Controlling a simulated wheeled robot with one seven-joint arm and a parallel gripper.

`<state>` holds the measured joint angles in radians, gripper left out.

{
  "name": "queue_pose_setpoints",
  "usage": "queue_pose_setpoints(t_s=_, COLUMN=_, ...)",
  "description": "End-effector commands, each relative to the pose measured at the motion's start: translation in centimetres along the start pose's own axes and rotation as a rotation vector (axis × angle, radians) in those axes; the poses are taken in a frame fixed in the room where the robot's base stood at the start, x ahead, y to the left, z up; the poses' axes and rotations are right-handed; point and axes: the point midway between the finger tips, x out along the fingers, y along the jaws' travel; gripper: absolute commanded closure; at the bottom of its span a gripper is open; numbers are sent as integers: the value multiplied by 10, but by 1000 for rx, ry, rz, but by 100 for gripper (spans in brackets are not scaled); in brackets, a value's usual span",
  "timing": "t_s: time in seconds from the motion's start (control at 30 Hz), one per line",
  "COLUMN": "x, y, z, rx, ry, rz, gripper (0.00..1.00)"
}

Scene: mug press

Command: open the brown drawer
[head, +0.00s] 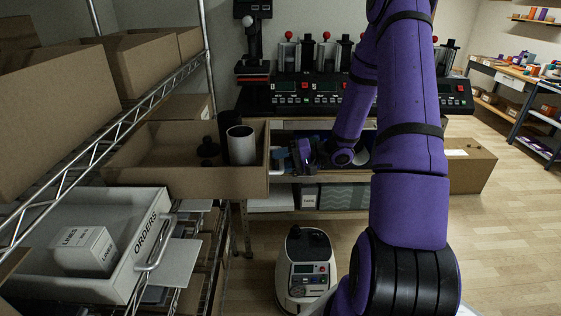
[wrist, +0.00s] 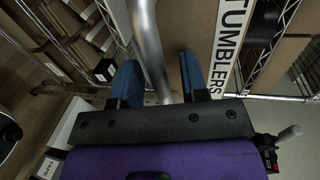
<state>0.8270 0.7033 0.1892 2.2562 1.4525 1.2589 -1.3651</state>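The brown drawer (head: 185,183) sticks out from the wire rack at left in the head view. It holds a white cylinder, a dark cylinder and a small black object. Its front is labelled TUMBLERS in the wrist view (wrist: 205,30). My gripper (head: 283,160) is at the drawer front, right of it in the head view. In the wrist view, its blue fingers (wrist: 158,62) stand apart on either side of the silver bar handle (wrist: 148,40). A gap shows between the handle and the right finger. Contact at the left finger is unclear.
Cardboard boxes (head: 65,95) fill the rack above. A white and black machine (head: 305,268) stands on the floor.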

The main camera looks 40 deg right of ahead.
Motion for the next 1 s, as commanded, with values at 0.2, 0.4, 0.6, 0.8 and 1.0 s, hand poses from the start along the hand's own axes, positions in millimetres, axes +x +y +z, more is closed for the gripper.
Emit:
queue_pose_setpoints(t_s=0.2, x=0, y=0, z=0, rx=0, ry=0, rz=-1, gripper=60)
queue_pose_setpoints(t_s=0.4, x=-11, y=0, z=-1, rx=-1, ry=2, rz=-1, gripper=60)
queue_pose_setpoints(t_s=0.6, x=-46, y=0, z=-1, rx=-1, ry=5, rz=0, gripper=60)
queue_pose_setpoints(t_s=0.8, x=-82, y=0, z=-1, rx=-1, ry=3, rz=0, gripper=60)
queue_pose_setpoints(t_s=1.0, x=-103, y=0, z=0, rx=-1, ry=1, rz=0, gripper=60)
